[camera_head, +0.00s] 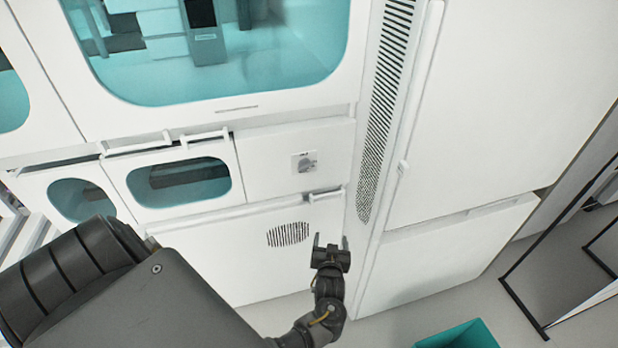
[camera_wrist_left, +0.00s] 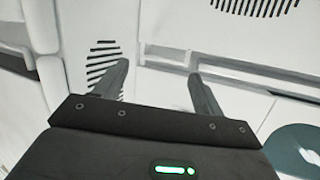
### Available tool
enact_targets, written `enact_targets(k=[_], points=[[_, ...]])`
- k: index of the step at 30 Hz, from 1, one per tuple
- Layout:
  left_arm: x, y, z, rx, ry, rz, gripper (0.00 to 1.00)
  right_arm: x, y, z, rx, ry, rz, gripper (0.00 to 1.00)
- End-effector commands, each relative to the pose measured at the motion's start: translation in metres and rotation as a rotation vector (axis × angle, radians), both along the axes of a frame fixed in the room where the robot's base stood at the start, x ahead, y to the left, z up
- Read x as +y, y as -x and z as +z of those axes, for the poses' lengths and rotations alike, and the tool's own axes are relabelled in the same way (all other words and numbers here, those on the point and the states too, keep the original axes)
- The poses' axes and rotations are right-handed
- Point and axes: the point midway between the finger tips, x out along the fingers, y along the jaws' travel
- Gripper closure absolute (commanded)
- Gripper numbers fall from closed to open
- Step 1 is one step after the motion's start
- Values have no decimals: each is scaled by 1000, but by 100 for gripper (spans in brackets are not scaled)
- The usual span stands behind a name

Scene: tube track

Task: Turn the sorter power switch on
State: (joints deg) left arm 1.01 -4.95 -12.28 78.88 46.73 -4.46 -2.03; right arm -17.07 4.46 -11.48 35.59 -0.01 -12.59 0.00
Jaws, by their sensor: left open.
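The power switch (camera_head: 306,162) is a small grey knob on a light square plate, set in a white panel of the sorter (camera_head: 262,165) in the head view. Its exact setting is too small to tell. My left gripper (camera_head: 330,241) is below the switch and a little to its right, apart from it, with its fingers pointing up. It is open and empty. In the left wrist view its two fingers (camera_wrist_left: 160,85) stand apart with white panels and a slotted vent beyond them. I cannot make out the switch in that view. My right gripper is not in view.
A handle (camera_head: 326,194) juts out below the switch panel. A round vent (camera_head: 288,234) lies left of my gripper. A tall slotted strip (camera_head: 385,100) runs at the right. A teal bin (camera_head: 458,336) stands on the floor at lower right. Space in front of the switch is clear.

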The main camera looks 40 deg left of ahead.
Motion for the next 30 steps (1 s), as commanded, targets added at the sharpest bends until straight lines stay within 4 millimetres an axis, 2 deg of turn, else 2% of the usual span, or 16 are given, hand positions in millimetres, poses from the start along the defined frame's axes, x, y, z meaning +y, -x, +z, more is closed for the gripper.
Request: enact_targets(k=[1,3,6,9,12,19,30], points=[[8,-12,41,-113,16,78,30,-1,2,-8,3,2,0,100],[22,-15,93,-247,42,189,30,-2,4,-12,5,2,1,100],[37,-7,141,-375,83,312,30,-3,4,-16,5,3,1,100],[45,1,164,-442,109,380,30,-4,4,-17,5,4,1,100],[48,5,173,-464,120,406,30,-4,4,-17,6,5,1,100],[58,-2,174,-463,116,406,30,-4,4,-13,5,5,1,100],[113,-40,175,-463,115,407,30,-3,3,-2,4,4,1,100]])
